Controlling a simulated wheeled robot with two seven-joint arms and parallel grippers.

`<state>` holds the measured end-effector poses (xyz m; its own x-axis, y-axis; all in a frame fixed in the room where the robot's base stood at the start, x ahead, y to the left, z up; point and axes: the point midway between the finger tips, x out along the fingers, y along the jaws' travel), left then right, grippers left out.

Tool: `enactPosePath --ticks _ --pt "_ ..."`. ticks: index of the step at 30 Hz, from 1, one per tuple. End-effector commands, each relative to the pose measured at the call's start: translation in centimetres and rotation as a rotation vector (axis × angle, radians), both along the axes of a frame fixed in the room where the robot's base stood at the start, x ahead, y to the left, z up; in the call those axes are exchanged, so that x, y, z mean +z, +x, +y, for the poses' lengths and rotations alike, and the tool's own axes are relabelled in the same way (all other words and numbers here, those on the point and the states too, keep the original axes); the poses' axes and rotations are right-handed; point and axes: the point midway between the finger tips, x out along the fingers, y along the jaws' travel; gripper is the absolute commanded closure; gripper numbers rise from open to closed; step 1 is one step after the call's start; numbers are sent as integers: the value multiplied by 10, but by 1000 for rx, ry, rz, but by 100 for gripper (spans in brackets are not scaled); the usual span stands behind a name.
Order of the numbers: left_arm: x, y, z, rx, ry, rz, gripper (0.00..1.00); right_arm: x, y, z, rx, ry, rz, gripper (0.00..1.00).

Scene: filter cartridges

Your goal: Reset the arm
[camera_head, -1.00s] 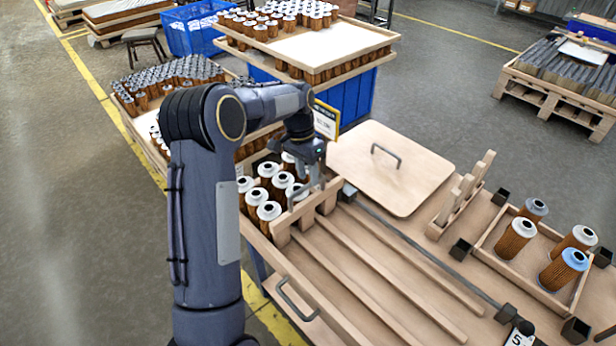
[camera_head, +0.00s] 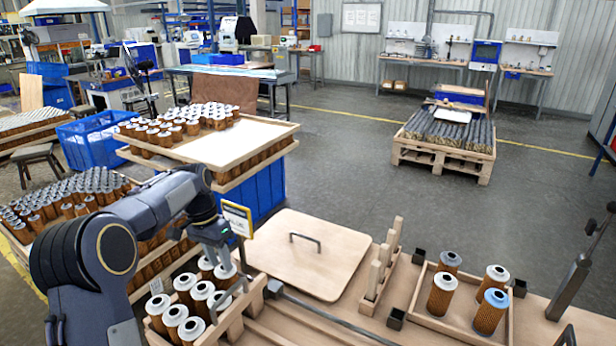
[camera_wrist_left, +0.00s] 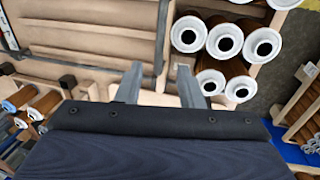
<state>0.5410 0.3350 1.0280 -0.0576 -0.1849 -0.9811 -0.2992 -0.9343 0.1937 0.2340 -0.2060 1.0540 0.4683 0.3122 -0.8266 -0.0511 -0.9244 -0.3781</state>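My left gripper (camera_head: 228,278) hangs over the right side of a wooden crate (camera_head: 246,312) of filter cartridges at the lower left of the head view. In the left wrist view its two fingers (camera_wrist_left: 160,88) stand apart with no cartridge between them. White-capped cartridges (camera_wrist_left: 224,41) stand just right of the fingers there; whether a finger touches one I cannot tell. In the head view these cartridges (camera_head: 184,283) are brown with pale ring tops. My left arm (camera_head: 95,250) comes in from the left, bent. My right gripper is not in view.
A wooden lid with a handle (camera_head: 312,262) lies on the bench. A tray (camera_head: 428,318) to the right holds several cartridges, one blue-topped (camera_head: 491,311). A slotted wooden rack (camera_head: 382,266) stands between them. A dark upright stand (camera_head: 572,284) is at far right. Stacked cartridge trays (camera_head: 240,140) stand behind.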

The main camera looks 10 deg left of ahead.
Motion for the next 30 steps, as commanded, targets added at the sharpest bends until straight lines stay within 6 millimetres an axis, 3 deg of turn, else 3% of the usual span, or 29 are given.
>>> enactPosePath --ticks 5,12,16,20,24,30 --pt "24 -22 -6 38 -13 -43 66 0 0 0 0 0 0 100" --pt "71 -101 -33 166 -66 -165 66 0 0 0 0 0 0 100" --pt "82 -151 -52 239 -100 -231 66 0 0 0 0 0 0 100" --pt "80 -200 -73 311 -140 -292 66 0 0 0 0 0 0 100" --pt "66 -249 -97 386 -184 -352 66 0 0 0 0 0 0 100" --pt "38 -294 -121 464 -231 -408 66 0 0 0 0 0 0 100"
